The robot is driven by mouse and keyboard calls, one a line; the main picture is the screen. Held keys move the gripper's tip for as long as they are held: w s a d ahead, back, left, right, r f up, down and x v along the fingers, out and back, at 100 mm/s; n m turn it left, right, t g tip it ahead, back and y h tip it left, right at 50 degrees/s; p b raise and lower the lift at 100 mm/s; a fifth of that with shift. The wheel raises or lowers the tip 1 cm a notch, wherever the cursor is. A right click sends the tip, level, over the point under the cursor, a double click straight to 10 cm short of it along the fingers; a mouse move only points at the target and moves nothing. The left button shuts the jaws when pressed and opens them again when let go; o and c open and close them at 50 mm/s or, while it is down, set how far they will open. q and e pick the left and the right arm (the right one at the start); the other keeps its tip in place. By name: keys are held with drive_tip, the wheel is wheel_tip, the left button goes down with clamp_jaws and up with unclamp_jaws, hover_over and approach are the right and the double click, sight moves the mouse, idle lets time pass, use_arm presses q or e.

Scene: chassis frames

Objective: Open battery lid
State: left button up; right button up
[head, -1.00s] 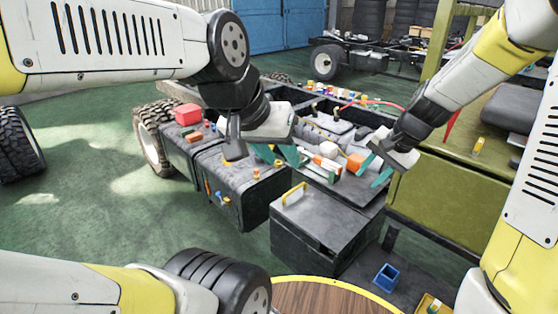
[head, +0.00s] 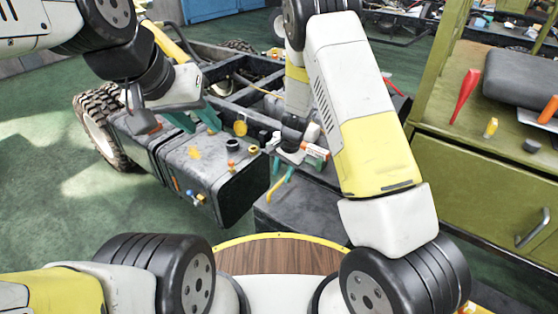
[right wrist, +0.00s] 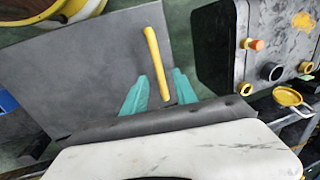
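The battery box lid (head: 308,212) is a dark grey flat cover at the lower centre in the head view, partly hidden by my right arm. It fills the left of the right wrist view (right wrist: 85,85). Its yellow bar handle (head: 276,189) also shows in the right wrist view (right wrist: 153,55). My right gripper (right wrist: 160,85) has teal fingers apart, one on each side of the handle's near end; contact cannot be told. In the head view, it (head: 291,183) is over the lid. My left gripper (head: 194,120) is open and empty above the tank's far left part.
A dark tank (head: 215,165) with caps and fittings stands left of the battery box. An orange-and-white part (head: 314,151) lies behind my right gripper. A green bench (head: 480,185) stands at the right. A round wooden top (head: 275,256) is in front.

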sight(280, 182)
drive_tip(key=shift+w+a+f, duration=0.1)
drive_tip(key=shift+f, duration=0.75)
drive_tip(key=shift+w+a+f, duration=0.1)
drive_tip(key=shift+f, duration=0.75)
drive_tip(key=shift+c, duration=0.2)
clamp_jaws()
